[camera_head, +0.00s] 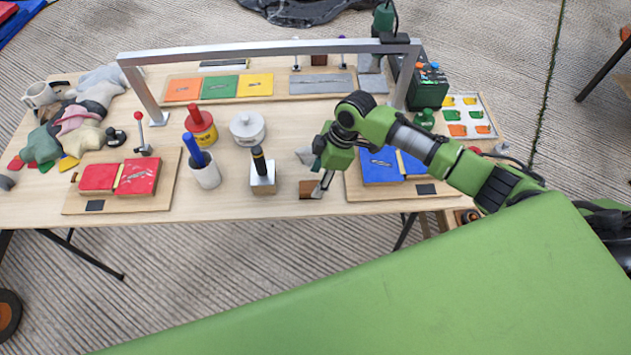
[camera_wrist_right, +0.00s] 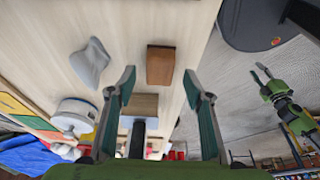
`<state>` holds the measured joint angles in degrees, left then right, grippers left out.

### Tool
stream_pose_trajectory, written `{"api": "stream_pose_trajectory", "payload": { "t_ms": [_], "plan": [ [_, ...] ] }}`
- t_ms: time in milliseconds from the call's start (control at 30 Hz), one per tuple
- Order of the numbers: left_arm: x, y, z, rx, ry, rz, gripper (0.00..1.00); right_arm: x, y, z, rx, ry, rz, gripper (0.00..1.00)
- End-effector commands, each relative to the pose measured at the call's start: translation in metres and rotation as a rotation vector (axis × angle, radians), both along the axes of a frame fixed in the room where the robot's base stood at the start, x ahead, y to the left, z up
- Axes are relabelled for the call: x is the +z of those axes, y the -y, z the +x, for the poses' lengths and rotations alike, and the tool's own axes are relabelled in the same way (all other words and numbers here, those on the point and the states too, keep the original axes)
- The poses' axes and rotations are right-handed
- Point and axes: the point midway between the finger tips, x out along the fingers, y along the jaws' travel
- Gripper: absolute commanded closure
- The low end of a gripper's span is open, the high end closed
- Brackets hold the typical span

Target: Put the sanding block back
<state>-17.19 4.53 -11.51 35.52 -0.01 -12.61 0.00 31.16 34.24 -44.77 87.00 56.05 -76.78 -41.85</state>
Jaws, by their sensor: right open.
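A small brown block (camera_head: 308,189), which looks like the sanding block, lies on the table near its front edge. It also shows in the right wrist view (camera_wrist_right: 160,65), lying flat beyond the fingertips. My right gripper (camera_head: 318,178) is over the table at the block, pointing down. In the wrist view its two fingers (camera_wrist_right: 159,82) are spread, with nothing between the tips; the block lies ahead of the gap, seemingly apart from both. My left gripper (camera_wrist_right: 262,70) shows small at the right of the wrist view, away from the table, its fingers apart; it is not in the head view.
A wooden block with a metal top and black handle (camera_head: 263,180) stands left of the brown block. A grey item (camera_head: 304,156) lies behind. A board with a blue piece (camera_head: 380,168) is right, under my arm. A metal frame (camera_head: 270,49) spans the table.

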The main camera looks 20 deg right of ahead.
Motion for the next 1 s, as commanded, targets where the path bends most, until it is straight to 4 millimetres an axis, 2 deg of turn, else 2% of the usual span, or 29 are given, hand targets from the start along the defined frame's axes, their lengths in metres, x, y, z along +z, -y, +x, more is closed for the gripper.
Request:
{"api": "stream_pose_trajectory", "payload": {
  "t_ms": [200, 433, 600, 1000],
  "plan": [
    [-0.006, -0.002, 0.000, 0.001, 0.000, 0.002, 0.66, 0.046, 0.015, -0.002, 0.000, 0.005, -0.001, 0.53],
    [-0.009, -0.002, 0.000, 0.001, 0.000, 0.002, 0.66, 0.081, 0.024, -0.006, 0.000, 0.001, 0.000, 0.53],
    [-0.010, -0.002, 0.000, 0.001, 0.000, 0.002, 0.66, 0.090, 0.026, -0.008, 0.000, -0.001, 0.000, 0.53],
    [-0.010, -0.001, 0.000, 0.001, 0.000, 0.002, 0.66, 0.091, 0.026, -0.008, 0.000, -0.001, 0.000, 0.53]
  ]
}}
